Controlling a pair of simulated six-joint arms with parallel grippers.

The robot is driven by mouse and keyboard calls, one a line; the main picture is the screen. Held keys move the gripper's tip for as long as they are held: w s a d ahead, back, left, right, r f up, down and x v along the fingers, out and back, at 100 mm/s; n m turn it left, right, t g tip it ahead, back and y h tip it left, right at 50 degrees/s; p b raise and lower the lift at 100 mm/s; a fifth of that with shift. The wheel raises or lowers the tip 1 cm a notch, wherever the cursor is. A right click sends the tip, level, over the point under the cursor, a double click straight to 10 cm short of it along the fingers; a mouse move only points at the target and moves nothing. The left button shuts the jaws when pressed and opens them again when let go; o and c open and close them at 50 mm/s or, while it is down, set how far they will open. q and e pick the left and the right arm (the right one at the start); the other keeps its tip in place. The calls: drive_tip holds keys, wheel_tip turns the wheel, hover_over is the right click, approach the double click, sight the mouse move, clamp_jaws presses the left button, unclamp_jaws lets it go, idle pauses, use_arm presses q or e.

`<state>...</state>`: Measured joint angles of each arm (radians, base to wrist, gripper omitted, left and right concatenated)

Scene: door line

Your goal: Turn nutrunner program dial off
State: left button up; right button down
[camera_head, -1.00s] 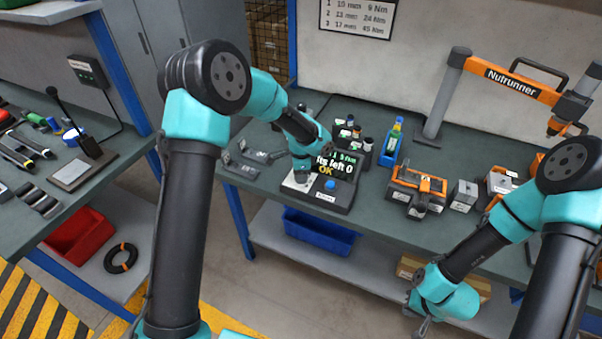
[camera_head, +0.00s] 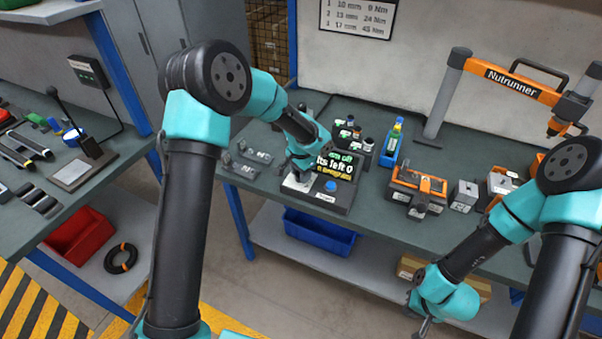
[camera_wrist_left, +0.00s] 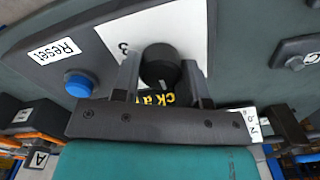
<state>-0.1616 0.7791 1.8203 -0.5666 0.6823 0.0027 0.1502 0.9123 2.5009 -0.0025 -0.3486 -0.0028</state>
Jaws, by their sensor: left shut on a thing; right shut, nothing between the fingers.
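The nutrunner controller (camera_head: 338,201) stands on the bench, a dark box with a lit display (camera_head: 336,167) and a blue Reset button (camera_head: 330,186). In the left wrist view the black program dial (camera_wrist_left: 158,66) sits on a white plate (camera_wrist_left: 180,35) with a "3" beside it. My left gripper (camera_wrist_left: 160,80) is shut on the dial, one finger on each side. In the head view my left wrist hides the dial and part of the display. My right gripper (camera_head: 420,325) is shut and empty, low in front of the bench.
The orange Nutrunner arm (camera_head: 512,80) stands at the back right. Sockets (camera_head: 352,130), a blue holder with a bottle (camera_head: 392,145) and an orange-black box (camera_head: 418,185) lie near the controller. A blue bin (camera_head: 318,230) is on the shelf below.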

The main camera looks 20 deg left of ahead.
idle(0.3)
use_arm(q)
drive_tip(key=o, duration=0.9)
drive_tip(key=shift+o, duration=0.2)
wheel_tip(320, 180, up, 18)
drive_tip(key=shift+f, duration=0.25)
